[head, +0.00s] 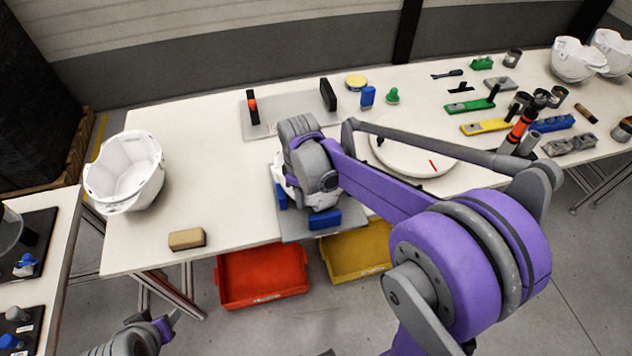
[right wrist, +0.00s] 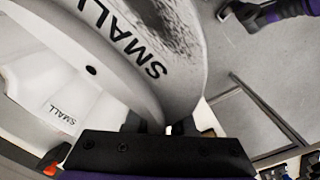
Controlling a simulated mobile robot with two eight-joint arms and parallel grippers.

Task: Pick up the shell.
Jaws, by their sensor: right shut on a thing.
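A white shell (right wrist: 165,45) marked SMALL fills much of the right wrist view, its rim between the fingers of my right gripper (right wrist: 165,125). My right gripper is shut on it. In the head view my right gripper (head: 312,190) is over a grey fixture plate (head: 292,230) with blue blocks (head: 325,220), and hides most of this shell. Whether the shell touches the plate is hidden. Another white shell (head: 125,172) sits open side up at the table's left end. My left gripper (head: 167,325) is low at the bottom left, apart from both shells; its jaw opening is unclear.
A tan block (head: 187,239) lies near the front edge. A red bin (head: 262,276) and a yellow bin (head: 355,252) are below that edge. A round white disc (head: 412,155) lies right of my gripper. Tools and more shells (head: 578,60) crowd the right end.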

